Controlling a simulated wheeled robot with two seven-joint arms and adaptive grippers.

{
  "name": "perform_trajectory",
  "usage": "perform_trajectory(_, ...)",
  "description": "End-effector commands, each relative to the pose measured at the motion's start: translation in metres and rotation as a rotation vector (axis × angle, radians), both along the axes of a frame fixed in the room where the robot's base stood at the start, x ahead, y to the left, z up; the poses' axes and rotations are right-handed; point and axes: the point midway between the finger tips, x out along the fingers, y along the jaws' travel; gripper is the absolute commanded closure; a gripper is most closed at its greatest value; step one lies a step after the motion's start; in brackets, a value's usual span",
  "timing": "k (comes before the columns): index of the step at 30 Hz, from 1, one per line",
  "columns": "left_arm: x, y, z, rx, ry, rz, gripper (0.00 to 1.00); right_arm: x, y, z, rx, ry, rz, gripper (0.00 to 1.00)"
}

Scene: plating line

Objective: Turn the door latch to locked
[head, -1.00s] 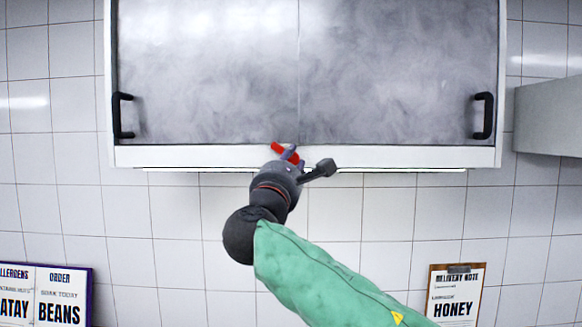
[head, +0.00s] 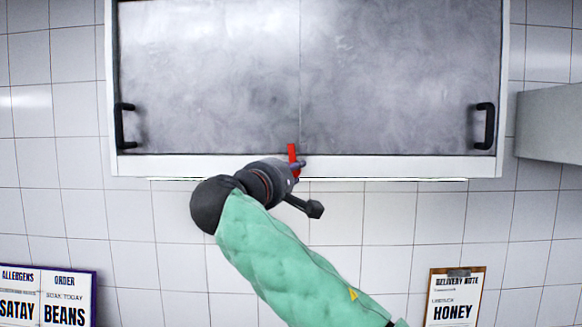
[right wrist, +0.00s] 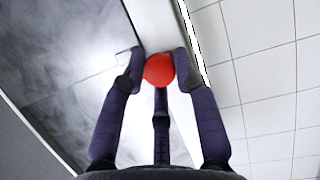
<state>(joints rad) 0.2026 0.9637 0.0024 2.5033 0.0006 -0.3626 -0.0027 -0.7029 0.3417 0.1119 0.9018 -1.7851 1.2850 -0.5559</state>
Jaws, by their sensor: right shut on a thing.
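The red door latch (head: 292,153) is at the bottom frame of a wall cabinet, below the seam between its two doors. In the head view it stands nearly upright, leaning slightly, with its upper end over the lower door edge. My right gripper (head: 297,170) is shut on the latch and hides part of it. My left gripper is not in view.
The cabinet has two grey doors (head: 210,75) with black handles (head: 124,126) (head: 484,126) at the outer sides. A grey box-like unit (head: 550,120) juts in at the right. Signs (head: 62,297) and a clipboard (head: 455,297) hang on the tiled wall below.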

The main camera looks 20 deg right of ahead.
Motion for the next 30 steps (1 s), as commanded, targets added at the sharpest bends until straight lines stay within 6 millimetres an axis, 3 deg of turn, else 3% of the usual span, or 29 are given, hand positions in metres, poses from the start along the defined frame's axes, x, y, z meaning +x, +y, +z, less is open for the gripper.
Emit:
perform_trajectory(9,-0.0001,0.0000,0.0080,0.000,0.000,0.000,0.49,0.0013,0.0019,-0.0009,0.117,-0.029,0.002,1.00)
perform_trajectory(26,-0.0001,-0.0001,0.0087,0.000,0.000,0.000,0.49,0.0010,0.0015,-0.0009,0.141,-0.038,0.003,1.00)
perform_trajectory(27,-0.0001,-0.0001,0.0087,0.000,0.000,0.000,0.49,0.0010,0.0015,-0.0009,0.140,-0.037,0.003,0.58)
perform_trajectory(28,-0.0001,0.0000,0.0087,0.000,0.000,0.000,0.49,0.0009,0.0014,-0.0008,0.140,-0.037,0.002,0.50)
perform_trajectory(30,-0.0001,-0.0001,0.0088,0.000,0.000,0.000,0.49,0.0008,0.0012,-0.0005,0.141,-0.038,0.002,0.46)
